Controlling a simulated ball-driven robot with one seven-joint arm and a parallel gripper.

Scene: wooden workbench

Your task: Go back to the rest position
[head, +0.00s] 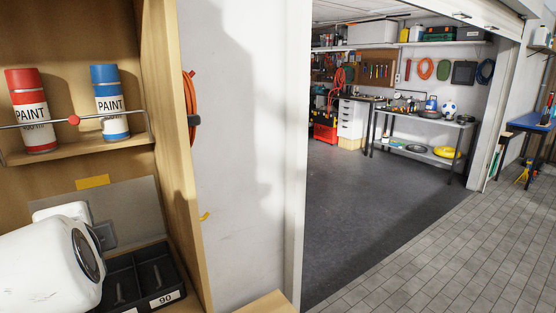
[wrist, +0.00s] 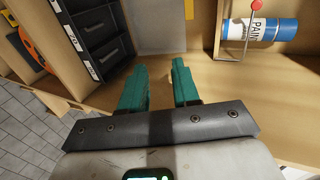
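My gripper (wrist: 156,68) shows in the wrist view with two teal fingers. They are apart, with nothing between them. The fingers are over the bare wooden bench top (wrist: 150,100), beside a black drawer unit (wrist: 97,42); I cannot tell the exact height. In the head view, a white part of my arm fills the lower left corner and the fingers are out of sight. The drawer unit (head: 167,299) also shows there, partly hidden by my arm.
A red paint can (head: 30,88) and a blue paint can (head: 107,82) stand on a shelf behind a metal rail with a red knob (head: 73,120). A wooden side panel (head: 172,150) bounds the shelf. Open floor (head: 390,210) lies to the right.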

